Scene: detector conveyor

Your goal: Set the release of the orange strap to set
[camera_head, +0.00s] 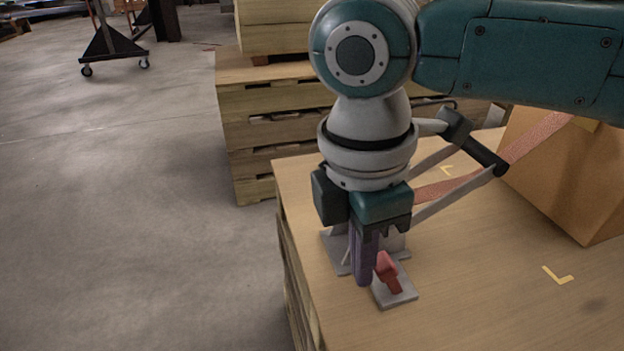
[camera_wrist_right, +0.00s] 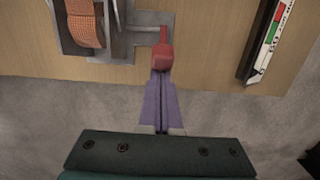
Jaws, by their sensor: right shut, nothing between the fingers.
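The orange strap (camera_head: 535,140) runs over a cardboard box and down toward a grey bracket (camera_head: 336,250) at the table's near left corner. In the right wrist view the strap (camera_wrist_right: 85,22) is wound in that bracket. A red release lever (camera_head: 388,270) sits on a small grey plate (camera_head: 402,292) beside the bracket; it also shows in the right wrist view (camera_wrist_right: 163,55). My right gripper (camera_head: 362,282) points down with its purple fingers shut and empty, right beside the red lever. I cannot tell whether they touch it. My left gripper is out of view.
A grey frame with a black handle (camera_head: 485,155) rises from the bracket. The cardboard box (camera_head: 560,180) stands at right. A striped gauge strip (camera_wrist_right: 268,40) lies near the lever.

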